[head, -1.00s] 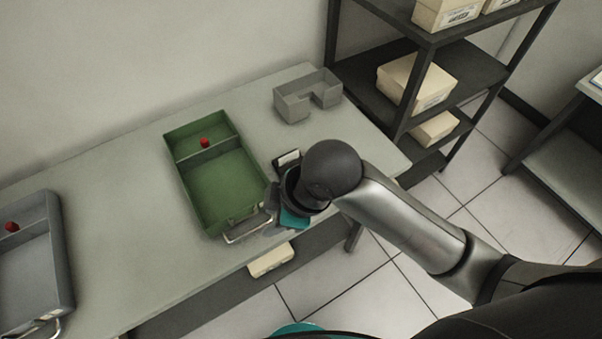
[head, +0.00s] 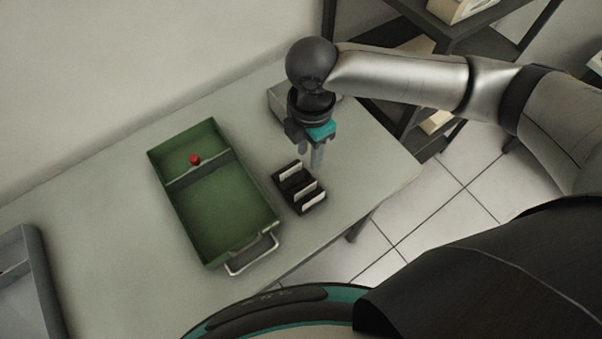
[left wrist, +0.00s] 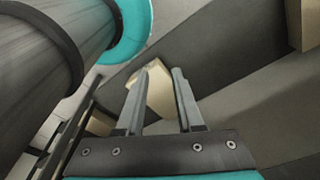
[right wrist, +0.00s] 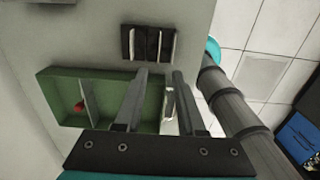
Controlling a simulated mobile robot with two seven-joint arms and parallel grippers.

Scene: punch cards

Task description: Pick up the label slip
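A small black rack (head: 283,181) holds several white slips (head: 305,189), standing on the table just right of the green tray. I cannot tell which is the label slip. The rack also shows at the top of the right wrist view (right wrist: 139,42). My right gripper (head: 311,160) points down above the table, beyond the rack's far end in the head view, fingers apart and empty. My left gripper (left wrist: 157,75) shows only in its wrist view, with fingers apart and nothing between them, below the table level near a pale box.
A grey holder (head: 281,97) is partly hidden behind my right gripper. A grey tray (head: 40,290) is at far left. Shelving stands at back right.

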